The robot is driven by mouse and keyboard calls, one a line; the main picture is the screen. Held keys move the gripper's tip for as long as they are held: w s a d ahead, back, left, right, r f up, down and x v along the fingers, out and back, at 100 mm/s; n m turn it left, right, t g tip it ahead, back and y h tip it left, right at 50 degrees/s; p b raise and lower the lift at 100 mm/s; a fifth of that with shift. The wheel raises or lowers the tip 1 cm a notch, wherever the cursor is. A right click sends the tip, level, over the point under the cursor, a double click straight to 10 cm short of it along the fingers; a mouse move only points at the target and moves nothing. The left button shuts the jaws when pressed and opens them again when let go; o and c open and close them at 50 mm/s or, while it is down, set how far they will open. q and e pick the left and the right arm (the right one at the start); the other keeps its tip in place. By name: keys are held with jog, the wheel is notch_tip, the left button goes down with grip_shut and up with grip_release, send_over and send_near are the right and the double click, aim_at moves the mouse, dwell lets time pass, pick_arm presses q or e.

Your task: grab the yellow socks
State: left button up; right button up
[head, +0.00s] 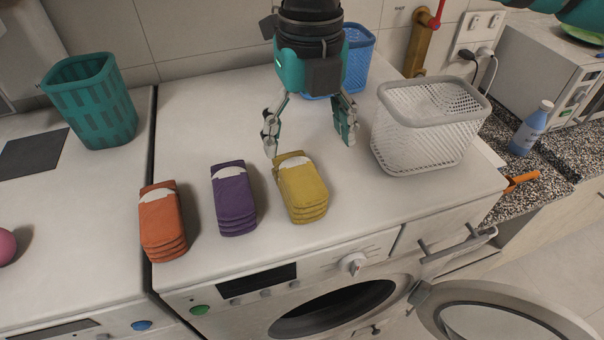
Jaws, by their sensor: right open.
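The yellow socks (303,190) lie as a folded stack on the white top of the washing machine, right of the purple socks. My right gripper (309,146) comes down from the top of the head view with its fingers spread. It is open and empty, above and just behind the far end of the yellow socks. The left fingertip overlaps the far left corner of the stack in the picture; I cannot tell whether it touches. My left gripper is not in view.
Purple socks (234,199) and orange socks (162,222) lie to the left. A white basket (427,140) stands close on the right, a blue basket (357,58) behind my gripper, a teal basket (92,102) at far left. The washer door (500,312) hangs open below.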

aim_at(300, 173)
jog(key=f, duration=0.3)
jog(key=shift+w+a+p, duration=0.25)
jog(key=shift+a+p, duration=0.1)
jog(key=shift+a+f, duration=0.1)
jog(key=shift+f, duration=0.4)
jog(key=f+p, duration=0.3)
jog(key=f, duration=0.1)
jog(key=shift+s+a, duration=0.15)
jog(key=shift+s, duration=0.15)
jog(key=shift+w+f, duration=0.1)
jog(key=shift+f, duration=0.45)
jog(key=c, duration=1.2)
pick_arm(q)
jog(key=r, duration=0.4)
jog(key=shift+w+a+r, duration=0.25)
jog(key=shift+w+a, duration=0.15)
pick_arm(e)
jog(key=shift+c, duration=0.2)
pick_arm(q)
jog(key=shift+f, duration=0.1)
pick_arm(e)
jog(key=shift+r, duration=0.1)
